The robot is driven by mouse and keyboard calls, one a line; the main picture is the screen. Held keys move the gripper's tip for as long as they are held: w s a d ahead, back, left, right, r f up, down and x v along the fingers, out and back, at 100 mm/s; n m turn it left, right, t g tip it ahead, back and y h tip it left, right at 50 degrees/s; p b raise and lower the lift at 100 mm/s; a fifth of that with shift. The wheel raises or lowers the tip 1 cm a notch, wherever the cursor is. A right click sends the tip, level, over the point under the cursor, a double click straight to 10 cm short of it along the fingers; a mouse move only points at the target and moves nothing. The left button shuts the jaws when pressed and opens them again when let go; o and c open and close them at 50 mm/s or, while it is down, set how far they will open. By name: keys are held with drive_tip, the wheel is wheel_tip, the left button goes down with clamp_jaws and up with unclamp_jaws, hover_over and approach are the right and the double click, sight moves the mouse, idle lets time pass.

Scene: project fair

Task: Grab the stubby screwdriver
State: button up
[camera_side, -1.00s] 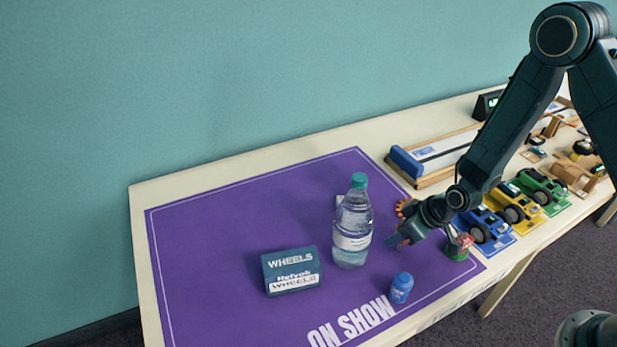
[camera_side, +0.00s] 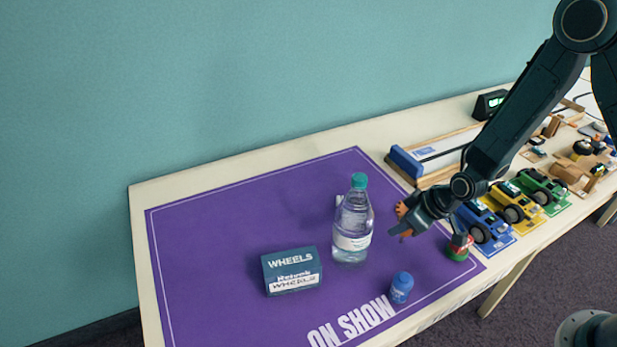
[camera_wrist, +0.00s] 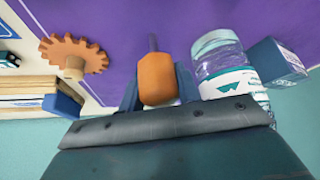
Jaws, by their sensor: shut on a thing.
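My gripper (camera_wrist: 156,88) is shut on the stubby screwdriver (camera_wrist: 156,78) in the wrist view. The screwdriver has a thick orange handle, held between the two dark blue fingers, and a short thin grey shaft that points away from the gripper. In the side view my gripper (camera_side: 403,230) is over the right part of the purple mat, just right of the water bottle. The held screwdriver is hard to make out there.
The water bottle (camera_side: 352,228) stands close beside my gripper. An orange-brown gear (camera_wrist: 75,54) is on its other side. A blue WHEELS box (camera_side: 291,271), a small blue bottle (camera_side: 401,288) and a red-and-green item (camera_side: 458,250) stand nearby. Model cars (camera_side: 484,222) line the right. The mat's left is clear.

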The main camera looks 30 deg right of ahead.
wheel_tip(320, 180, up, 17)
idle(0.7)
idle(0.5)
